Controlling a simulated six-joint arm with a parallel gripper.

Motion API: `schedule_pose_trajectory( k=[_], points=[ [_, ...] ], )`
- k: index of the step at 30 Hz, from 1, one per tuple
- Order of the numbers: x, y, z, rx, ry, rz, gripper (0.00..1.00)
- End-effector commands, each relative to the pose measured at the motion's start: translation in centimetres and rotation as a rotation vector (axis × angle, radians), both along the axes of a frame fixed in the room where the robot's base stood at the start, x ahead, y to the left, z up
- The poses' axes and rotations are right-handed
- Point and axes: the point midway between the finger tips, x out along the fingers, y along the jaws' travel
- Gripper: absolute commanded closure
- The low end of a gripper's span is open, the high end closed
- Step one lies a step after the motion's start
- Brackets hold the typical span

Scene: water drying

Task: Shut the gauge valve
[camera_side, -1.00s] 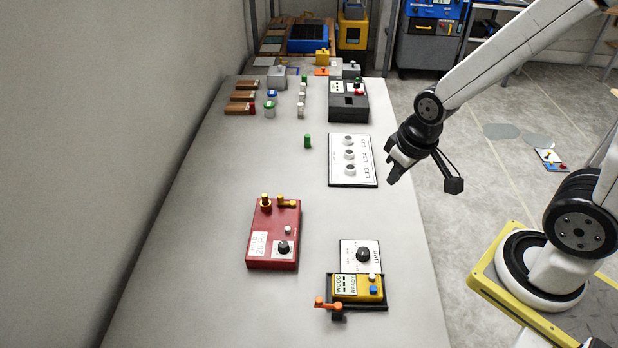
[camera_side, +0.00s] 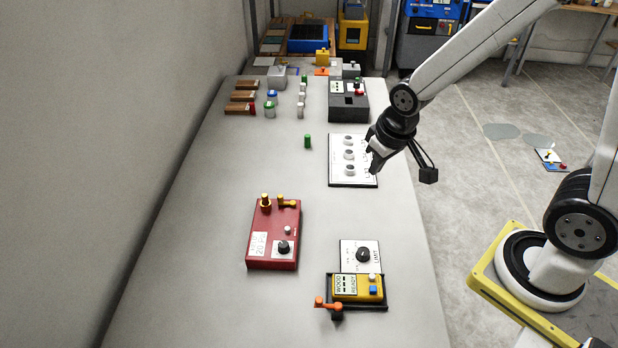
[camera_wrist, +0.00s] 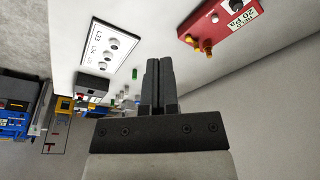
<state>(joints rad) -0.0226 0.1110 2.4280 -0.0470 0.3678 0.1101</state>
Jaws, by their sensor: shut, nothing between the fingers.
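The red gauge box (camera_side: 273,236) lies on the table left of centre, with a label, a black knob (camera_side: 284,247) and a small light button on its face. At its far edge are a brass fitting (camera_side: 265,201) and a yellow-handled valve (camera_side: 287,202). In the wrist view the red box (camera_wrist: 222,24) is at the upper right, its label reading 20 Pa. My gripper (camera_side: 373,171) is shut and empty, above the right edge of the white three-socket plate, apart from the red box. In the wrist view the closed fingers (camera_wrist: 158,65) point toward the table.
The white socket plate (camera_side: 338,179) lies beyond the red box. A yellow meter (camera_side: 357,288) with an orange lever (camera_side: 327,304) and a white dial plate (camera_side: 350,247) sit at the near right. A green peg (camera_side: 308,141) stands mid-table. The left side is clear.

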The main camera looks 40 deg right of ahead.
Motion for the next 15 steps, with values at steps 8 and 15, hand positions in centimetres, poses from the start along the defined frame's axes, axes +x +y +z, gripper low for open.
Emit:
schedule_pose_trajectory(
  k=[8,15],
  points=[
    [6.0,1.0,-0.9,-0.004,-0.007,-0.066,1.00],
    [11.0,2.1,-2.2,-0.009,-0.019,-0.129,1.00]
  ],
)
